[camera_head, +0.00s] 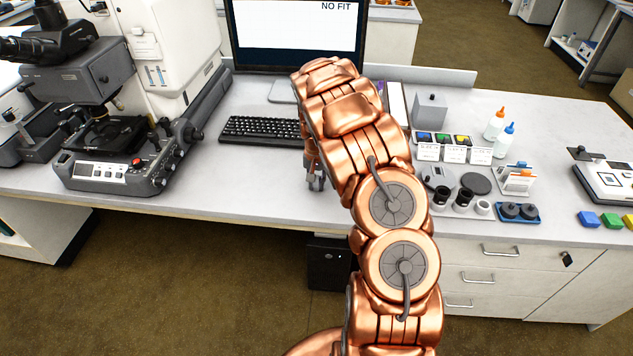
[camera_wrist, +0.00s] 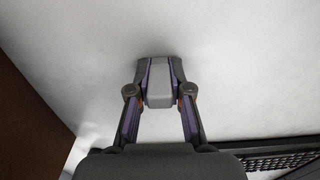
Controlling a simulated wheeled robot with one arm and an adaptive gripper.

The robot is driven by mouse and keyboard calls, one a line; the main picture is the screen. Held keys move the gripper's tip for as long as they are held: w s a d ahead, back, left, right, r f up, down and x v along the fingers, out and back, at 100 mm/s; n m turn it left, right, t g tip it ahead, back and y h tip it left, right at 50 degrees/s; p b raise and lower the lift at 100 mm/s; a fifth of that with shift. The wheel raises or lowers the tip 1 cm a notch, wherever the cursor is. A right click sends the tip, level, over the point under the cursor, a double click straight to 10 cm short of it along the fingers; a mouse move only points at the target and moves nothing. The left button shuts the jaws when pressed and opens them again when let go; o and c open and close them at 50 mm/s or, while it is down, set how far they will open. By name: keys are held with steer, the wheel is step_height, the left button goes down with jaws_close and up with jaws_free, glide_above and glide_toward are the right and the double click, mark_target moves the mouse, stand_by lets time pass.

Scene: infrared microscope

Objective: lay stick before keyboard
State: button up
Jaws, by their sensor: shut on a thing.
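My gripper (camera_head: 316,184) points down over the bench, near its front edge and to the right of the keyboard's front side in the head view. In the wrist view, my gripper (camera_wrist: 159,78) is shut on a short grey block-like piece, the stick (camera_wrist: 159,92). Pale bench surface surrounds the fingertips; I cannot tell whether the stick touches it. The black keyboard (camera_head: 258,130) lies in front of the monitor, its right end hidden behind my arm. Part of the keyboard (camera_wrist: 282,162) shows at the lower right of the wrist view.
A microscope (camera_head: 75,75) and its grey control unit (camera_head: 120,172) stand left. The monitor (camera_head: 290,35) stands behind the keyboard. Bottles (camera_head: 503,138), black cylinders (camera_head: 463,198) and a blue tray (camera_head: 518,213) crowd the right. Bare bench lies in front of the keyboard.

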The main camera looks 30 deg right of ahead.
steer(key=o, duration=0.8)
steer(key=shift+f, duration=0.1)
